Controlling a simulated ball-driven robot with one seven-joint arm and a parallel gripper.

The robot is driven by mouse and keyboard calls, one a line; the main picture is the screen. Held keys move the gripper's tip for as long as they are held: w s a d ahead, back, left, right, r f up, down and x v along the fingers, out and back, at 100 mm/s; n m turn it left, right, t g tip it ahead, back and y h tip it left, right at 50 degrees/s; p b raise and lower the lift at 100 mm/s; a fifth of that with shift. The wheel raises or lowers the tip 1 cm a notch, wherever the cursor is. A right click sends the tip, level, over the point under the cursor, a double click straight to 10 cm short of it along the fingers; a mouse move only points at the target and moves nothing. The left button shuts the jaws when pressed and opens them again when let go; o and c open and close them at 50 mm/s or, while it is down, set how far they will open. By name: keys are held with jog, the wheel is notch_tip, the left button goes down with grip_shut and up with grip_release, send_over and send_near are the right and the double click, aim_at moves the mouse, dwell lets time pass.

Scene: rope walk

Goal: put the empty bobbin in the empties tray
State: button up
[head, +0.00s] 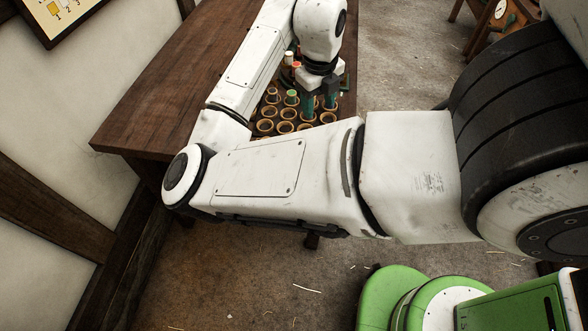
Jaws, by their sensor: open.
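My gripper (319,106) points down over the far right part of the wooden table, with its two teal fingers apart. It is above or among a group of round tan, cup-like pieces (265,126) set close together in rows. They may be bobbins or holders; I cannot tell which at this size. A green-topped piece (291,97) stands upright among them, just left of the gripper. I cannot make out which piece is the empty bobbin, nor a separate empties tray; my arm and gripper hide part of this area.
The dark wooden table (150,105) is bare on its left side. Small white-topped and orange-topped pieces (289,58) stand behind the group. A framed chart (62,12) hangs on the left wall. Wooden furniture with a dial (500,9) stands at the back right. Floor between is open.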

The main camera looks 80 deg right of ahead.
jog(key=w+d+r+n+h, duration=0.25)
jog(key=d+n+h, duration=0.2)
jog(key=n, duration=0.75)
jog(key=w+a+f+n+t, duration=0.2)
jog(key=w+a+f+n, duration=0.25)
jog(key=n, duration=0.75)
jog(key=a+f+n+y, duration=0.2)
jog(key=a+f+n, duration=0.6)
jog(key=a+n, duration=0.3)
jog(key=s+a+f+n+y, duration=0.2)
jog(key=a+f+n, duration=0.1)
jog(key=a, duration=0.5)
jog(key=s+a+f+n+y, duration=0.1)
jog(key=s+a+f+n, duration=0.2)
jog(key=a, duration=0.5)
jog(key=f+n, duration=0.1)
jog(key=n, duration=0.1)
jog(key=shift+s+a+f+n+g+y, duration=0.2)
jog(key=shift+s+f+n+g+y, duration=0.1)
jog(key=shift+n+y, duration=0.1)
